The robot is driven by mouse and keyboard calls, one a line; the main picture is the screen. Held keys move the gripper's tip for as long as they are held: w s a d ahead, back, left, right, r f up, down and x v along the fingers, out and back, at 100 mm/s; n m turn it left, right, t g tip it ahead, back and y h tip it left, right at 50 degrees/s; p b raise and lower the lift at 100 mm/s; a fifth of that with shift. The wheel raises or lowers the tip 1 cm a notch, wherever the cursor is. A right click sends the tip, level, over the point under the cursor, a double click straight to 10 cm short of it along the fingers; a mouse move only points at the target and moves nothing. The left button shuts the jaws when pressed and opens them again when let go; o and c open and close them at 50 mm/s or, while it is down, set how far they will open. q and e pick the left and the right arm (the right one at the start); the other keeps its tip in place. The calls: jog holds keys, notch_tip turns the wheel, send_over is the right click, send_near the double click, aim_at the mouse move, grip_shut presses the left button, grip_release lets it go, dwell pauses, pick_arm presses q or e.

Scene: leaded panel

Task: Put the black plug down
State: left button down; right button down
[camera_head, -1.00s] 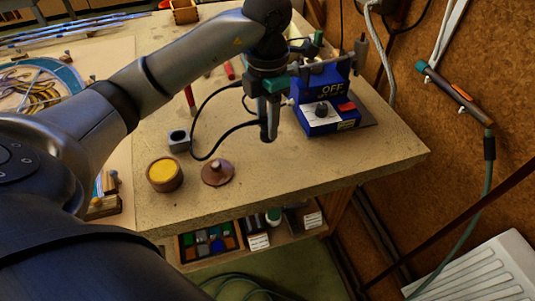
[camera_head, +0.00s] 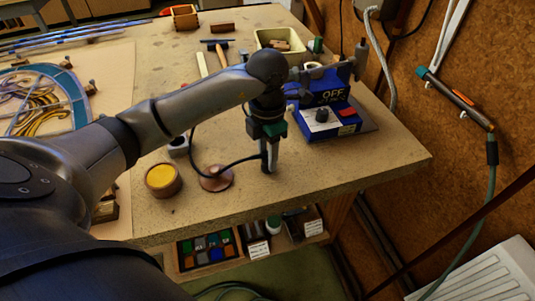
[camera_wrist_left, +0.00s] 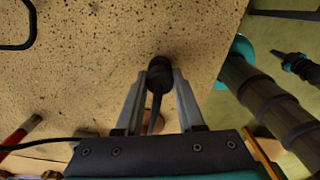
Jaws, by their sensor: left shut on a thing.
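My left gripper (camera_head: 268,168) is shut on the black plug and points down over the front part of the bench, left of the blue OFF unit (camera_head: 325,118). In the left wrist view the dark round plug (camera_wrist_left: 160,72) sits between the two fingertips (camera_wrist_left: 160,85). A black cable (camera_head: 236,163) runs from the gripper to the left, passing over a brown disc with a knob (camera_head: 216,181). I cannot tell whether the plug touches the bench top. My right gripper is not in view.
A round tin with yellow contents (camera_head: 162,179) stands left of the disc. The bench top (camera_head: 330,175) is clear to the right of my gripper, up to its front edge. A cream tray (camera_head: 283,46) stands farther back. Small boxes (camera_head: 208,249) sit on a shelf below.

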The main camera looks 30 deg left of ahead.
pick_arm(q)
jog(key=c, duration=0.5)
grip_release()
jog(key=shift+f, duration=0.1)
jog(key=shift+r, duration=0.25)
notch_tip(320, 180, up, 12)
jog(key=shift+f+p, duration=0.1)
jog(key=shift+p, duration=0.95)
